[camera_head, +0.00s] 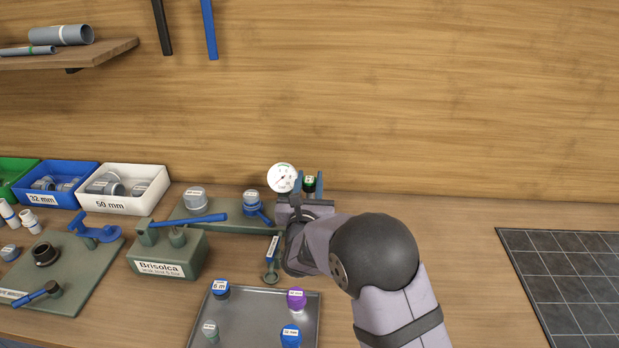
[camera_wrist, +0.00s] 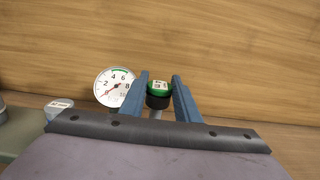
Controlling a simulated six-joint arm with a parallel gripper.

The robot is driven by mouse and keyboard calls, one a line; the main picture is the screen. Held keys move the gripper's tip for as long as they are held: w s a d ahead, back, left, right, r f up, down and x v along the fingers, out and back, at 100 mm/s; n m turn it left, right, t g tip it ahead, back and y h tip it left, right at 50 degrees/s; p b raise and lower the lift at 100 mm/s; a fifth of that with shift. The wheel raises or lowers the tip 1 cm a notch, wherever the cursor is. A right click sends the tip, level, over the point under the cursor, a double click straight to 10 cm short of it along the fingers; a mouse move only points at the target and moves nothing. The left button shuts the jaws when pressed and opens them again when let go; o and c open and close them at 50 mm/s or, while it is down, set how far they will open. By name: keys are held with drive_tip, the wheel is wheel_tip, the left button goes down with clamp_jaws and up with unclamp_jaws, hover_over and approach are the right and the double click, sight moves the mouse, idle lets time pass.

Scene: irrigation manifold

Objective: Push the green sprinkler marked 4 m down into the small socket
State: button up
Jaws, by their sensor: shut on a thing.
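The green sprinkler (camera_head: 309,181) is upright between the fingers of my gripper (camera_head: 308,188), at the back right end of the green manifold base (camera_head: 230,222). In the wrist view the sprinkler (camera_wrist: 159,87) shows a green cap with a small white label, too small to read, above a black body. The blue fingers of my gripper (camera_wrist: 160,84) are shut on it, one on each side. A pale grey stub shows below the black body.
A round white pressure gauge (camera_head: 282,178) stands close left of the sprinkler. A blue valve (camera_head: 252,205) and a grey cap (camera_head: 195,199) are farther left. A metal tray (camera_head: 255,325) with several coloured caps lies in front. The table right of my arm is clear up to a dark tiled panel (camera_head: 570,275).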

sight(309, 197)
drive_tip(key=shift+f+b, duration=1.15)
drive_tip(key=shift+b, duration=1.35)
idle(2.2)
drive_tip(key=shift+f+b, duration=1.4)
drive_tip(key=shift+b, duration=0.4)
idle(1.5)
